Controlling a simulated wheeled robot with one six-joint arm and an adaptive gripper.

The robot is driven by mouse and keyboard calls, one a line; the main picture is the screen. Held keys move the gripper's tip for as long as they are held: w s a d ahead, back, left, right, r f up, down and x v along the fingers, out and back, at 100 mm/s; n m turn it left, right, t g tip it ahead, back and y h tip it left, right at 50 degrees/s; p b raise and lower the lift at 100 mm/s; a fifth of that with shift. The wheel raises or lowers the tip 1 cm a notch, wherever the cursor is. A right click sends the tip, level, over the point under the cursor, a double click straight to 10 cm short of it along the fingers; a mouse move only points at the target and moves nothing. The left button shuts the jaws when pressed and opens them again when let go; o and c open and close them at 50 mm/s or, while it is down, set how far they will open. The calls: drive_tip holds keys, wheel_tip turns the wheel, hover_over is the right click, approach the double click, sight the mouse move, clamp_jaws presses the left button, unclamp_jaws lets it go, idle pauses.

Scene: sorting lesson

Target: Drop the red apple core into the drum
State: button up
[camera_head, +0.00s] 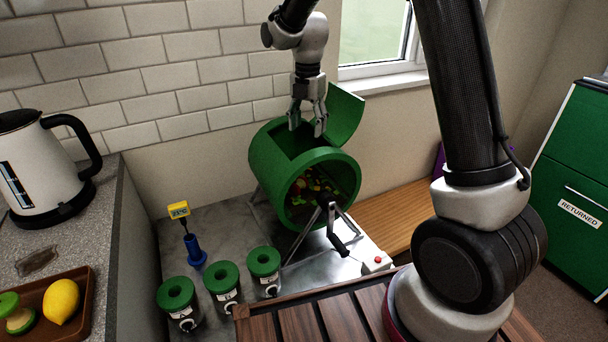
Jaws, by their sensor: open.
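The green drum (266,172) lies on its side on a metal stand, with its hatch lid (346,114) swung up and its top opening uncovered. My gripper (307,131) is open and points down over this opening, with nothing visible between its fingers. Its fingertips overlap the opening in the picture; their exact depth is hard to tell. Through the drum's front end, mixed red, yellow, green and brown scraps (318,190) show inside. I cannot pick out a red apple core among them or anywhere else.
Three green-lidded pots (222,278), a blue stand with yellow tag (193,250) and a red-button box (377,262) surround the drum.

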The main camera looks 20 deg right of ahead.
wheel_tip(320, 180, up, 12)
idle(0.6)
